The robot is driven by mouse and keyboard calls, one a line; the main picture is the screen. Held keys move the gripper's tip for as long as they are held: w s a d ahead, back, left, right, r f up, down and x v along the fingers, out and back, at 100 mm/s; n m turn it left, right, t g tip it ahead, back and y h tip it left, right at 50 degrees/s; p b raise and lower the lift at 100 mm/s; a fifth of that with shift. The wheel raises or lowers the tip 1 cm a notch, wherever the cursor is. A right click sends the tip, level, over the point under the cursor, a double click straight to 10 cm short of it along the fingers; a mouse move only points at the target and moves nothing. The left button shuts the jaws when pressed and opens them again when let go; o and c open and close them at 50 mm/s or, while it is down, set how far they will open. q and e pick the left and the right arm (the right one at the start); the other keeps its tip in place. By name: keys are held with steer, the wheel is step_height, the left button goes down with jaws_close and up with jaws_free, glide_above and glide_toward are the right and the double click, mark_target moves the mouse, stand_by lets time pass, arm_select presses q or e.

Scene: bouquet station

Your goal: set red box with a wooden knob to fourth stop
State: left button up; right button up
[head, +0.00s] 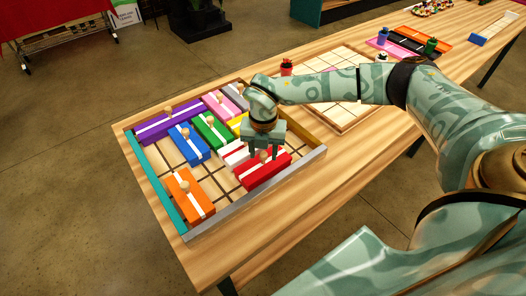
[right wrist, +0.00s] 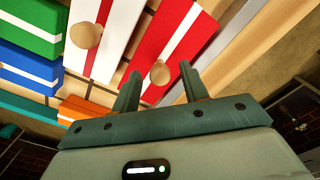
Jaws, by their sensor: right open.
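The red box (head: 255,176) with a white stripe lies in the shallow tray (head: 262,197) at its right end, near the grey front wall. Its wooden knob (right wrist: 160,72) stands up from the top. My right gripper (head: 263,152) is above the red box, pointing down, with its jaws open. In the right wrist view, the knob appears between the two fingertips (right wrist: 161,82), and the red box (right wrist: 153,35) extends beyond them. I cannot tell whether the fingers touch the knob. My left gripper is not in view.
A white-and-red box (head: 233,155) lies beside the red box. Blue (head: 190,148), green (head: 212,132), orange (head: 190,202), purple (head: 160,127) and pink boxes fill other parts of the tray. Bare grid floor shows left of the red box. A second grid board (head: 345,112) lies behind my right arm.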

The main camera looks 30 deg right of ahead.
steer(key=shift+f, duration=0.1)
jaws_close()
steer(key=d, duration=0.6)
steer(key=d+p, duration=0.1)
steer(key=d, duration=0.2)
steer(key=shift+w+d, duration=0.1)
steer(key=shift+w, duration=0.35)
jaws_free()
steer(key=shift+d, duration=0.1)
